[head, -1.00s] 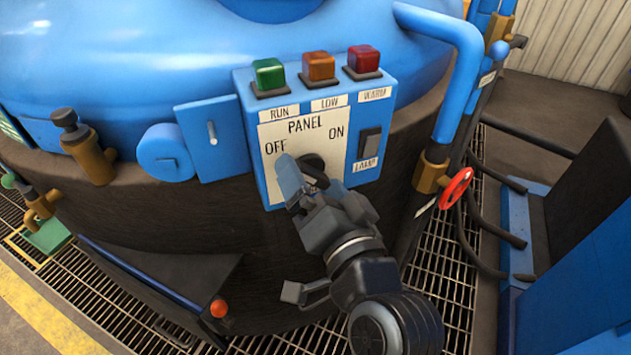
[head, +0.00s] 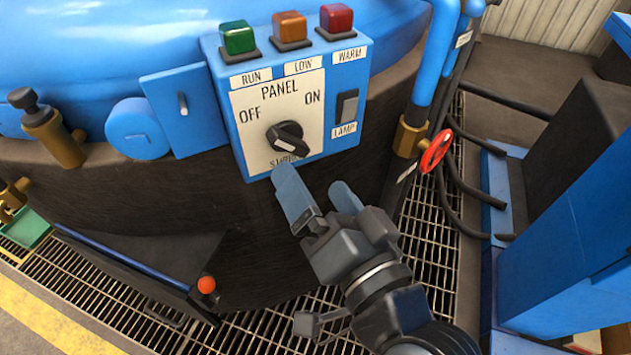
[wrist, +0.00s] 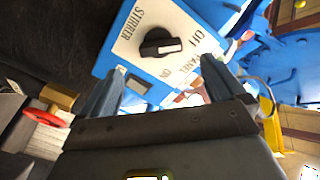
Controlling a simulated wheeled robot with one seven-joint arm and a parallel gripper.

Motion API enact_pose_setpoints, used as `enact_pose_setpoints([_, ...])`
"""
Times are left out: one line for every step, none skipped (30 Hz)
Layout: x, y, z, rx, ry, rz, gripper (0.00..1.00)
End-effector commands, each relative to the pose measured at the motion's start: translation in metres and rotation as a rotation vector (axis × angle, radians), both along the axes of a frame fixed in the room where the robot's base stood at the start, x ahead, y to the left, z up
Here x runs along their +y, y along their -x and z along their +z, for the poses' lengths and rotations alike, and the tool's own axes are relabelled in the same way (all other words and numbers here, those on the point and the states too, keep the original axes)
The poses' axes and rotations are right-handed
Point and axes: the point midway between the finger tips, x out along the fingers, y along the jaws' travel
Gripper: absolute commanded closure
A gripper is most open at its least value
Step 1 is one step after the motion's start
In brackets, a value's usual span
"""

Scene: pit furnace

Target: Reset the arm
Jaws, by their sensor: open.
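My gripper (head: 318,195) is open and empty, just below and in front of the blue control panel box in the head view. Its two blue-grey fingers are apart and hold nothing. The panel's black rotary knob (head: 287,140) stands free above the fingertips, between the OFF and ON labels. In the wrist view my gripper (wrist: 160,85) has its fingers spread, and the knob (wrist: 160,42) shows beyond the gap between them. A finger partly covers the label under the knob in the head view.
Green (head: 238,38), orange (head: 289,28) and red (head: 336,20) lamps top the panel (head: 215,88). A lamp switch (head: 346,106) is at its right side. A red valve wheel (head: 436,151) on a blue pipe stands to the right. Grating floor (head: 430,260) lies below.

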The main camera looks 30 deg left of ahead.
Motion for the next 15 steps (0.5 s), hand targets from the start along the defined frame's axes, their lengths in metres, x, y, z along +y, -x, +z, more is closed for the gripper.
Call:
enact_pose_setpoints([0.000,0.000,0.000,0.000,0.000,0.000,0.03])
enact_pose_setpoints([0.000,0.000,0.000,0.000,0.000,0.000,0.03])
enact_pose_setpoints([0.000,0.000,0.000,0.000,0.000,0.000,0.03])
enact_pose_setpoints([0.000,0.000,0.000,0.000,0.000,0.000,0.03])
enact_pose_setpoints([0.000,0.000,0.000,0.000,0.000,0.000,0.03])
enact_pose_setpoints([0.000,0.000,0.000,0.000,0.000,0.000,0.03])
enact_pose_setpoints([0.000,0.000,0.000,0.000,0.000,0.000,0.03])
enact_pose_setpoints([0.000,0.000,0.000,0.000,0.000,0.000,0.03])
enact_pose_setpoints([0.000,0.000,0.000,0.000,0.000,0.000,0.03])
enact_pose_setpoints([0.000,0.000,0.000,0.000,0.000,-0.001,0.03])
enact_pose_setpoints([-0.001,0.000,-0.001,0.001,0.001,-0.004,0.03])
enact_pose_setpoints([-0.005,0.000,-0.002,0.002,0.003,-0.014,0.03])
enact_pose_setpoints([-0.009,-0.001,-0.004,0.003,0.007,-0.025,0.03])
enact_pose_setpoints([-0.014,-0.001,-0.007,0.005,0.012,-0.041,0.03])
enact_pose_setpoints([-0.024,0.000,-0.012,0.006,0.023,-0.068,0.03])
